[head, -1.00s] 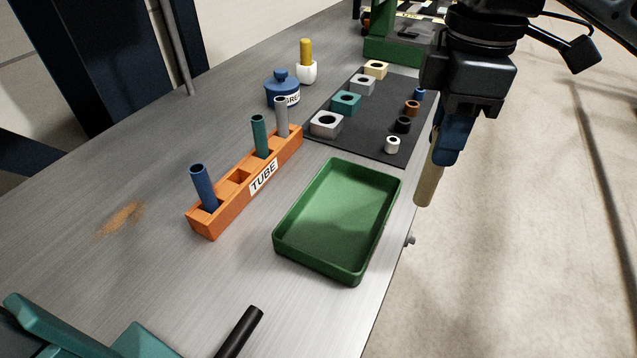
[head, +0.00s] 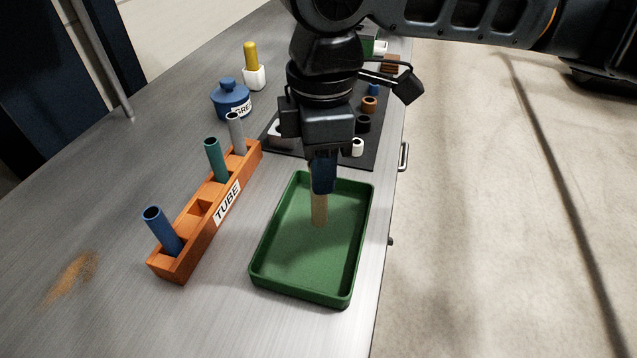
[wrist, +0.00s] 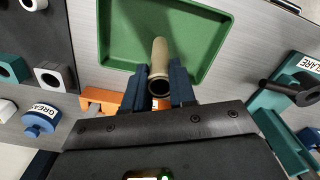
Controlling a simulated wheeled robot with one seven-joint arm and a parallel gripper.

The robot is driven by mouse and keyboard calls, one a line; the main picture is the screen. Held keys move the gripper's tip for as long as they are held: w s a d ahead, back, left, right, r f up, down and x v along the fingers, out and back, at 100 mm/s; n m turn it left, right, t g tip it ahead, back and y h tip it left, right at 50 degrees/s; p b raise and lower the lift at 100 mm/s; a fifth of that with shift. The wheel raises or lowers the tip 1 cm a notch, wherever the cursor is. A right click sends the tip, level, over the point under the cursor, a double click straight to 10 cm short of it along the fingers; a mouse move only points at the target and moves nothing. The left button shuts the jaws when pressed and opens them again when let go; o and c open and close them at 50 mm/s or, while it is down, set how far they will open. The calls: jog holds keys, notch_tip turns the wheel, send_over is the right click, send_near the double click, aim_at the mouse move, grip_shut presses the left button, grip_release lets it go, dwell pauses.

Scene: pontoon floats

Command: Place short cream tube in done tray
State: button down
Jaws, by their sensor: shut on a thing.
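The short cream tube (head: 319,209) is held upright in my gripper (head: 323,180), over the green tray (head: 300,289). In the wrist view the cream tube (wrist: 159,62) sits between the two fingers of my gripper (wrist: 158,88), with its open end toward the camera. The green tray (wrist: 104,38) lies beyond it and looks empty apart from the tube over it. Whether the tube's lower end touches the tray floor, I cannot tell.
An orange rack (head: 172,264) labelled TUBE holds blue, teal and grey tubes left of the tray. A blue grease pot (head: 231,101) and a dark mat (head: 369,181) with blocks and rings stand behind. The table's edge is close right of the tray.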

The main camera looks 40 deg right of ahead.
jog(key=shift+a+f, duration=0.15)
jog(key=shift+f, duration=2)
jog(key=c, duration=0.9)
grip_release()
jog(key=shift+w, duration=0.1)
jog(key=shift+r, duration=0.1)
notch_tip(320, 180, up, 12)
jog(key=shift+f, duration=0.1)
